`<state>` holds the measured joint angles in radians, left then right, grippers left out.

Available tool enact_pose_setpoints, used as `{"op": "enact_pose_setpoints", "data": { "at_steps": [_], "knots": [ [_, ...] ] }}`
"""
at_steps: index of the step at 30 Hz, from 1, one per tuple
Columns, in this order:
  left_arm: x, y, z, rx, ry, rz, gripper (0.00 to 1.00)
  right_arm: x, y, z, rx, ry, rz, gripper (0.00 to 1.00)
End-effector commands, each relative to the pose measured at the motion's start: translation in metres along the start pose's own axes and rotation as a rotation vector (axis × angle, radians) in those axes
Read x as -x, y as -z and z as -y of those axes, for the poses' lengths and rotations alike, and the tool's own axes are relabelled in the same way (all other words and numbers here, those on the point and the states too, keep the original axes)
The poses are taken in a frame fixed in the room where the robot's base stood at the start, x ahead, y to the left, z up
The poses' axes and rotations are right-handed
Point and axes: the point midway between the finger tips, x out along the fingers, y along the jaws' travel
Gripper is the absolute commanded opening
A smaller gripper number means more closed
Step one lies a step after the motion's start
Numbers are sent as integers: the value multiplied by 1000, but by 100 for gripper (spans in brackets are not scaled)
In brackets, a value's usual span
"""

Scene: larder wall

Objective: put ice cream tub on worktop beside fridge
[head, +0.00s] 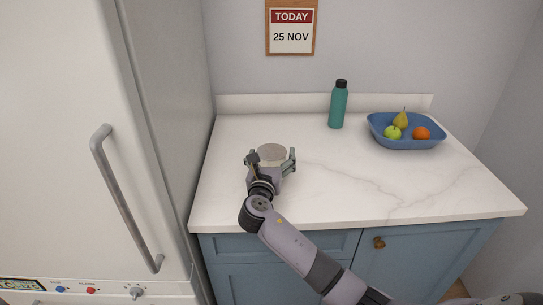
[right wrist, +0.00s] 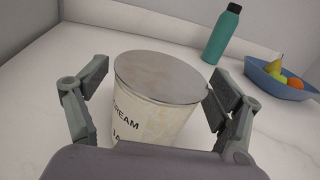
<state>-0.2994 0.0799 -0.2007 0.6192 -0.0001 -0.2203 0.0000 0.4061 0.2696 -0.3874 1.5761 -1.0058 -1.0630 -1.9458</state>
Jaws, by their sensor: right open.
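The ice cream tub (head: 272,153) stands upright on the white worktop (head: 330,190), near its left side beside the fridge (head: 75,140). It is pale with a flat grey lid; in the right wrist view the tub (right wrist: 155,118) shows part of its lettering, "CREAM". My right gripper (head: 271,160) is around the tub, one finger on each side. In the right wrist view the right gripper (right wrist: 158,90) is open, with a gap at the left finger; the right finger is very close to the tub, and I cannot tell if it touches. My left gripper is not in view.
A teal bottle (head: 338,105) stands at the back of the worktop. A blue bowl (head: 405,142) with a pear, a green apple and an orange fruit is at the back right. The fridge handle (head: 125,200) sticks out at left. The worktop's front right is clear.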

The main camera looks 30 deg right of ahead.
Motion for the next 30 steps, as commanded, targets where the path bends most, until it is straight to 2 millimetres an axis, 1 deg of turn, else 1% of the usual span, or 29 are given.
{"op": "enact_pose_setpoints", "data": {
  "at_steps": [9, 11, 14, 21, 24, 27, 30],
  "knots": [
    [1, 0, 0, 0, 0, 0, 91, 0, -3, 0, 0, 0, 1, 87],
    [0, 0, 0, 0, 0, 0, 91, 4, -2, 0, 0, -1, 0, 87],
    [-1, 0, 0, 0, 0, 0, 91, 18, -1, -1, -1, -3, 0, 87],
    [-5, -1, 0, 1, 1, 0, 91, 70, 0, -1, -3, -4, -2, 87],
    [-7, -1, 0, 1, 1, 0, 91, 89, 0, -1, -2, -3, -2, 87],
    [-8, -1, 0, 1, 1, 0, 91, 105, -1, 0, -1, -1, -1, 87],
    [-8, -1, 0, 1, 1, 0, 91, 114, -2, 0, -1, -1, -1, 87]
  ]
}}
